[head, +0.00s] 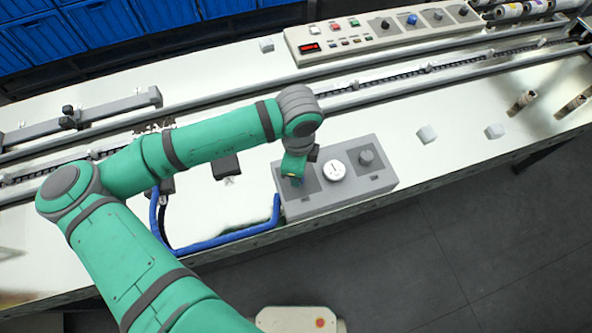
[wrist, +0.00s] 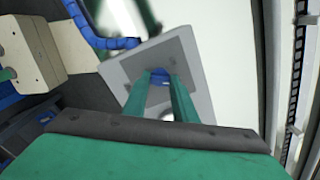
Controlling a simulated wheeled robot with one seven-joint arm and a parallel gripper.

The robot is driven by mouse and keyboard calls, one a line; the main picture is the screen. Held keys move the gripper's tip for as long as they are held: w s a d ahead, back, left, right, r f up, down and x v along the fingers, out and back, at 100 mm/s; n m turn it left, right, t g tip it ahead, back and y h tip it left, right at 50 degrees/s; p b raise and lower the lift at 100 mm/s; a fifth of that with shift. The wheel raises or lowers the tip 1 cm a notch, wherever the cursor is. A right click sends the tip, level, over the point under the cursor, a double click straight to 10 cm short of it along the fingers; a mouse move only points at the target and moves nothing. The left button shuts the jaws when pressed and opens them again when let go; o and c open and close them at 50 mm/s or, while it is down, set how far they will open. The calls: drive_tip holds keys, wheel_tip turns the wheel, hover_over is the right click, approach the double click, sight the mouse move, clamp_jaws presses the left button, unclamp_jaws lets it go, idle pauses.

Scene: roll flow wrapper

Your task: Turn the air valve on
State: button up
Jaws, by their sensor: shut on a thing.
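The air valve's blue handle (wrist: 160,75) sits on a dark square plate at the left end of a grey box (head: 345,189). My gripper (wrist: 161,84) is shut on the blue handle, with one green finger on each side of it in the wrist view. In the head view my gripper (head: 296,178) points down onto the box and mostly hides the handle. The handle's exact angle cannot be told. A blue hose (head: 215,242) runs to the box's left side.
A control panel (head: 385,32) with buttons lies farther back, beyond the conveyor rails. Small white blocks (head: 427,134) lie to the right.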

drive_tip(key=shift+s+d, duration=0.2)
drive_tip(key=shift+d, duration=0.05)
drive_tip(key=o, duration=1)
drive_tip(key=shift+o, duration=0.2)
drive_tip(key=shift+a, duration=0.1)
drive_tip(key=shift+w, duration=0.1)
drive_tip(key=shift+w+r, duration=0.1)
drive_tip(key=shift+r, duration=0.2)
wheel_tip(320, 180, up, 10)
